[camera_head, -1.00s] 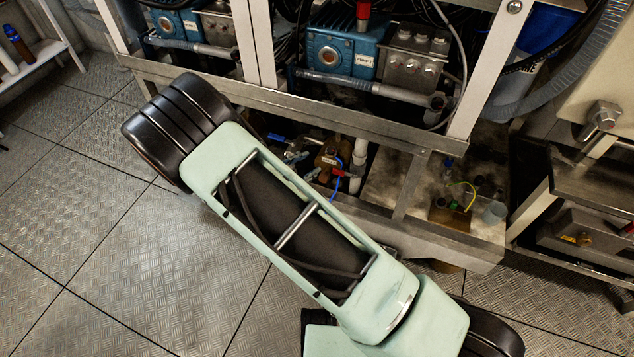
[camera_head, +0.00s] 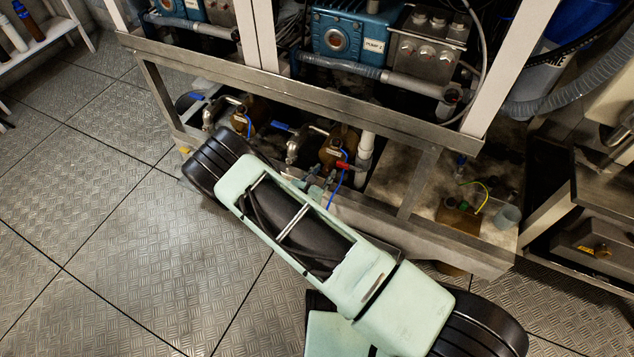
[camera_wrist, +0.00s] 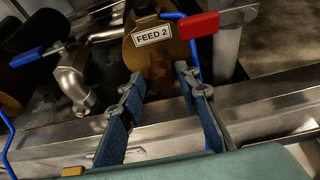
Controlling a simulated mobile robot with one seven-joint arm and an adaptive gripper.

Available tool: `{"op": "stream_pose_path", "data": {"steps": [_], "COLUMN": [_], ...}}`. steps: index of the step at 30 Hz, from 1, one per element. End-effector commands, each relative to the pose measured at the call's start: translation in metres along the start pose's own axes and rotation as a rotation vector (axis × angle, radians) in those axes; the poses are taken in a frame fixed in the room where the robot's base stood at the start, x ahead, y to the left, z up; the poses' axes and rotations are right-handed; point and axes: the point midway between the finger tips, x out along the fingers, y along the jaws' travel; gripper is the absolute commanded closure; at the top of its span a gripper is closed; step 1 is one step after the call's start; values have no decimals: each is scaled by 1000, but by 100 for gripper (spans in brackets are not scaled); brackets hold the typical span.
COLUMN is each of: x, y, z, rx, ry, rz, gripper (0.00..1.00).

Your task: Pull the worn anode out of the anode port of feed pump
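A bronze feed pump labelled FEED 2 (camera_wrist: 155,52) stands at the top middle of the wrist view. It also shows behind my arm in the head view (camera_head: 338,148). My gripper (camera_wrist: 160,76) is open, its two blue-padded fingers apart and pointing at the pump's lower part. Nothing shows between the fingers except the dark lower pump body and the metal rail behind. I cannot make out the worn anode or its port. In the head view my arm hides much of the area in front of the pump.
A red lever (camera_wrist: 200,25) sits right of the pump label, close above the right finger. A blue-handled valve (camera_wrist: 72,65) is at the left. A steel frame rail (camera_wrist: 60,140) crosses below the pump. A second bronze pump (camera_head: 256,112) stands further left.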

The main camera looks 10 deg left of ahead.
Motion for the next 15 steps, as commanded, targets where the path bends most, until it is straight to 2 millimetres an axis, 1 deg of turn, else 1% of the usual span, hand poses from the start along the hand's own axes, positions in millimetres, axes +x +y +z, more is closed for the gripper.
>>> {"op": "stream_pose_path", "data": {"steps": [1,6,10,15], "x": [10,29,36,37], "y": [-1,-1,-1,0], "z": [-2,-1,0,0], "rx": [1,0,0,0], "ry": [-2,0,-1,0], "rz": [-3,-2,-1,-1], "gripper": [70,70,70,70]}}
